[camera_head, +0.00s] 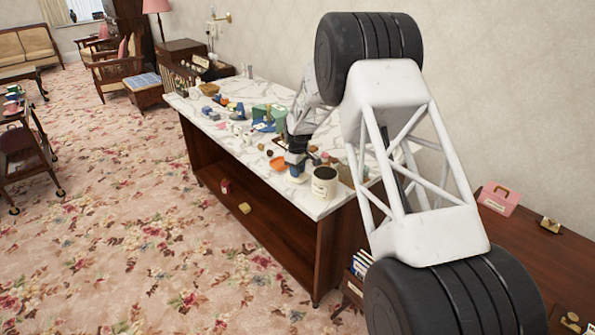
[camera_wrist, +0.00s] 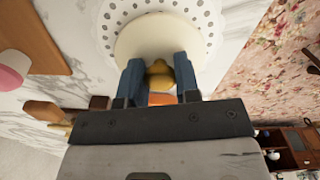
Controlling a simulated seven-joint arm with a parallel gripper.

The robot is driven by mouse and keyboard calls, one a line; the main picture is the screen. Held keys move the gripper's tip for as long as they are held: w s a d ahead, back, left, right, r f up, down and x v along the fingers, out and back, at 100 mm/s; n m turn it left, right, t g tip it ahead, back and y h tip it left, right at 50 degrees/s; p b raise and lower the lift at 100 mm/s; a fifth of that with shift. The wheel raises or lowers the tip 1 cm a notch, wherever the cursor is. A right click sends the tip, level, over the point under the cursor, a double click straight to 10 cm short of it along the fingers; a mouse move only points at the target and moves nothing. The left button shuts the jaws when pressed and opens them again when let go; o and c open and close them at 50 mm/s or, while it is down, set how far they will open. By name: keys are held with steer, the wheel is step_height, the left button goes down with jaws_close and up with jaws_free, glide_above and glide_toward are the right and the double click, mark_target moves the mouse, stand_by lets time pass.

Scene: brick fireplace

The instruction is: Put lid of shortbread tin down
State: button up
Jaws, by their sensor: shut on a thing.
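In the wrist view my gripper's two blue fingers (camera_wrist: 159,80) are closed on a rounded yellow-tan piece (camera_wrist: 159,68), which I take for part of the shortbread tin lid. Beyond the fingers is a pale round cream disc with a white rim dotted with holes (camera_wrist: 160,35). I cannot tell whether the held piece is joined to this disc or touches it. The lid is not distinct in the head view.
An orange item (camera_head: 277,163) lies left of my gripper, with several small items farther along the marble counter (camera_head: 303,199). In the wrist view a wooden board (camera_wrist: 28,42) with a pink thing (camera_wrist: 10,78) lies left. Clear marble shows along the counter's front edge.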

steer(key=shift+f, duration=0.15)
steer(key=o, duration=0.9)
step_height(320, 180, up, 12)
steer(key=shift+r, duration=0.15)
stand_by(0.4)
stand_by(0.7)
